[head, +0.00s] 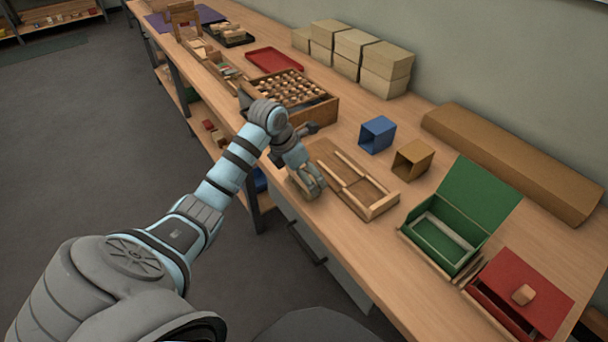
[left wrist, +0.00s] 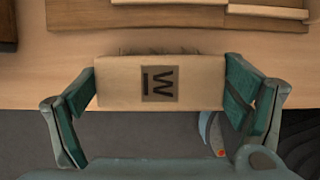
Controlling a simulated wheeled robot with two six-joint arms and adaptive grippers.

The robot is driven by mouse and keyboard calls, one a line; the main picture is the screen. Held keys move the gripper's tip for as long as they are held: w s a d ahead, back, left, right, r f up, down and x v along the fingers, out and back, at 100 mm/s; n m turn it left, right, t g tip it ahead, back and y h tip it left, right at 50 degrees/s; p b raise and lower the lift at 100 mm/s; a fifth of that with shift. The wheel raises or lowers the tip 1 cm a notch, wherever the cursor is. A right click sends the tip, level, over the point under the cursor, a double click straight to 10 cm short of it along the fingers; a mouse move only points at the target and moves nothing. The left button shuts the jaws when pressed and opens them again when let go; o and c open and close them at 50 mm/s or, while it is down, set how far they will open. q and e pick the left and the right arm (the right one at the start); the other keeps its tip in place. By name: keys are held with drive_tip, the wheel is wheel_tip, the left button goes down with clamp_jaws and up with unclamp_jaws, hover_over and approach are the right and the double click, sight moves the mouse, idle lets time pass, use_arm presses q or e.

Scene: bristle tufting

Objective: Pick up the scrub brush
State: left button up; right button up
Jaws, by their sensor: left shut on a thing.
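The scrub brush (left wrist: 120,84) is a pale wooden block with a dark square marked with a W-like sign on its top. Some dark bristles show along its far edge in the left wrist view. My left gripper (left wrist: 160,88) is shut on it, one finger at each short end. In the head view my left gripper (head: 308,183) is at the front edge of the bench, and the brush is mostly hidden by it. I cannot tell whether the brush touches the bench. My right gripper is not in view.
A shallow wooden tray (head: 383,207) with slats lies just right of the gripper. A box of round-topped pieces (head: 322,112) stands behind. Blue (head: 377,134) and brown (head: 412,160) open boxes, a green box (head: 484,202) and a red box (head: 535,291) stand to the right.

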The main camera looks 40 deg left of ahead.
use_arm(q)
wheel_tip(320, 180, up, 20)
drive_tip(key=p, duration=0.8)
drive_tip(key=shift+f, duration=0.15)
